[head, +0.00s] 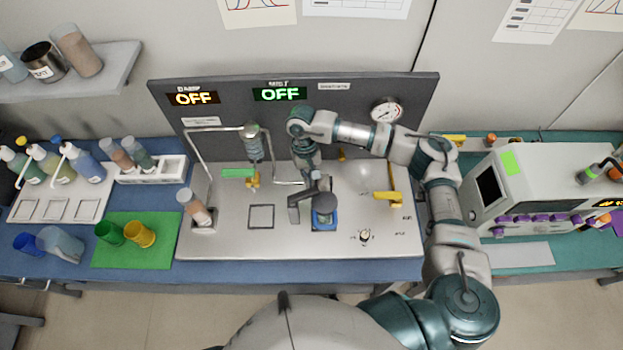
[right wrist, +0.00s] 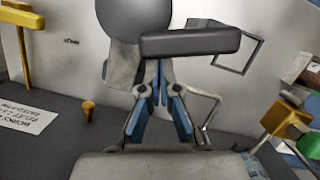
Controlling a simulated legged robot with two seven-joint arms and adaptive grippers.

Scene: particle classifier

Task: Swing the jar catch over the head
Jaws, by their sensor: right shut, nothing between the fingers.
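The jar catch (head: 296,203) is a dark grey angled bar on the bench unit, just left of the dark round head (head: 325,203) over a blue holder (head: 333,224). In the right wrist view, the catch bar (right wrist: 190,41) lies across the picture in front of the round grey head (right wrist: 133,14). My right gripper (head: 316,180) is behind the catch and head, pointing down. In the right wrist view its blue fingertips (right wrist: 158,82) are together and empty, close to the bar's underside. I cannot tell whether they touch it. My left gripper is out of view.
Yellow levers (head: 391,197) stand to the right, and a green-and-yellow valve (head: 240,173) to the left. A tilted tube (head: 194,207) sits in a holder at the left. The dark back panel (head: 350,100) with two OFF displays rises behind.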

